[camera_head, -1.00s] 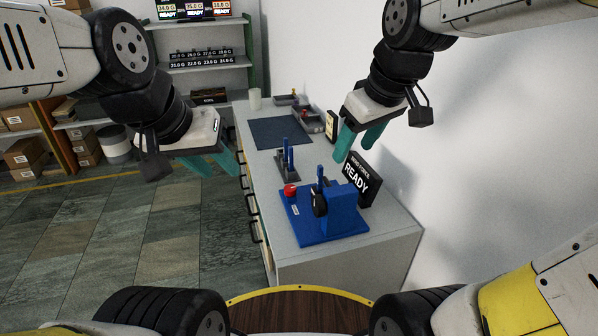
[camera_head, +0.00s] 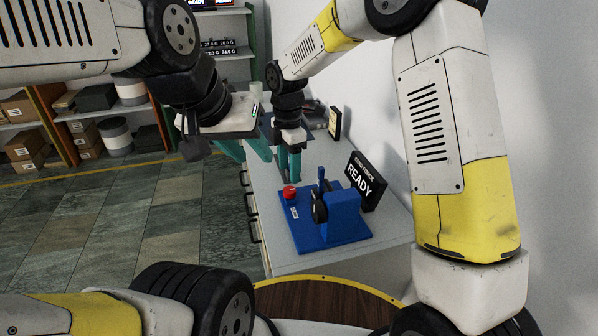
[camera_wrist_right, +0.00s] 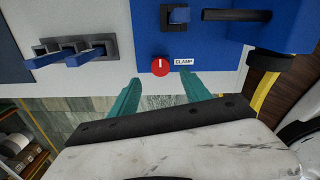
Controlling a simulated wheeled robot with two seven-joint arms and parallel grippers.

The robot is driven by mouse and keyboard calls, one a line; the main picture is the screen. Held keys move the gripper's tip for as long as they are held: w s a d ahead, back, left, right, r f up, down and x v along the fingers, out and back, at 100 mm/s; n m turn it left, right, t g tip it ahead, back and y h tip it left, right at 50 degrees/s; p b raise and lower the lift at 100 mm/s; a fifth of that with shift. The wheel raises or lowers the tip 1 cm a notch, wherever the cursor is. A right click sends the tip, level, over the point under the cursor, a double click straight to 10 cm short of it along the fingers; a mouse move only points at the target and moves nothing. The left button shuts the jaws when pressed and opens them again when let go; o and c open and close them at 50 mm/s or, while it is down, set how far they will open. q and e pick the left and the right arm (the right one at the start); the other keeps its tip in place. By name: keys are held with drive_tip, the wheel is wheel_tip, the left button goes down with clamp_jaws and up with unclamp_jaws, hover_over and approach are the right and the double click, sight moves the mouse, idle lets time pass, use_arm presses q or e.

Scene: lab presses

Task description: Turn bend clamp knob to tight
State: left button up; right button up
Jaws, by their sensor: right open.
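The clamp knob (camera_head: 290,191) is a red round knob on the left side of a blue press base (camera_head: 328,238). In the right wrist view the knob (camera_wrist_right: 160,66) shows a white pointer line near its top, beside a white CLAMP label (camera_wrist_right: 184,62). My right gripper (camera_head: 290,172) hangs fingers-down just behind the knob. In the right wrist view its teal fingers (camera_wrist_right: 161,90) are apart, one to each side below the knob, and nothing is between them. My left gripper (camera_head: 246,150) is held up left of the bench, its teal fingers apart and empty.
A black sign reading READY (camera_head: 366,182) stands behind the blue press (camera_head: 343,207). In the right wrist view a blue fixture with two prongs (camera_wrist_right: 75,52) sits to the left. The grey bench (camera_head: 290,262) is clear at its front edge, and a white wall is to the right.

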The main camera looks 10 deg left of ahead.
sight(290, 190)
wheel_tip(290, 190, down, 7)
drive_tip(key=shift+r, duration=0.15)
clamp_jaws()
idle(0.4)
